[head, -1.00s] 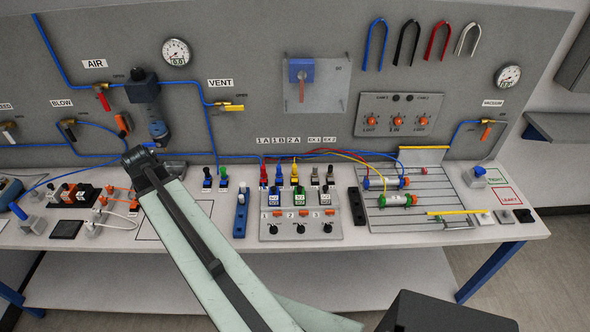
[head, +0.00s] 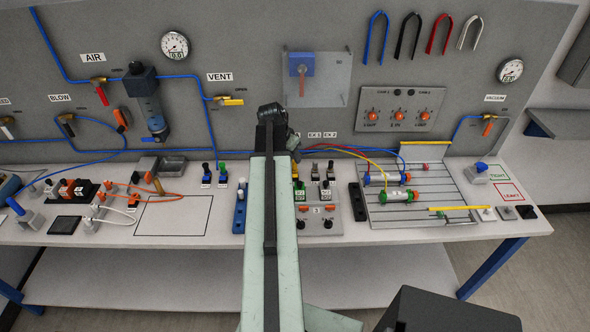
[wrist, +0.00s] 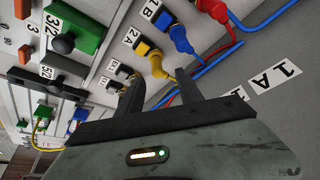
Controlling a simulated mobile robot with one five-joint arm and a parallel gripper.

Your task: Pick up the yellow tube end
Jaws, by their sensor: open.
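The yellow tube end (wrist: 150,55) is an elbow plug seated in a socket beside the label 2A in the wrist view. A yellow tube runs from it toward my fingers. In the head view only a small part of the yellow plug (head: 295,172) shows beside my arm. My gripper (wrist: 158,84) is open and empty. In the wrist view the yellow plug appears just past the gap between its two fingers. I cannot tell the exact distance. In the head view my arm hides most of the sockets, and the fingers cannot be made out.
A blue plug (wrist: 181,38) and a red plug (wrist: 213,10) sit close by in the same row, with blue and red tubes crossing near the fingers. A green valve (wrist: 72,28) with a black knob is at left. Cylinders (head: 398,196) lie on the slotted plate at right.

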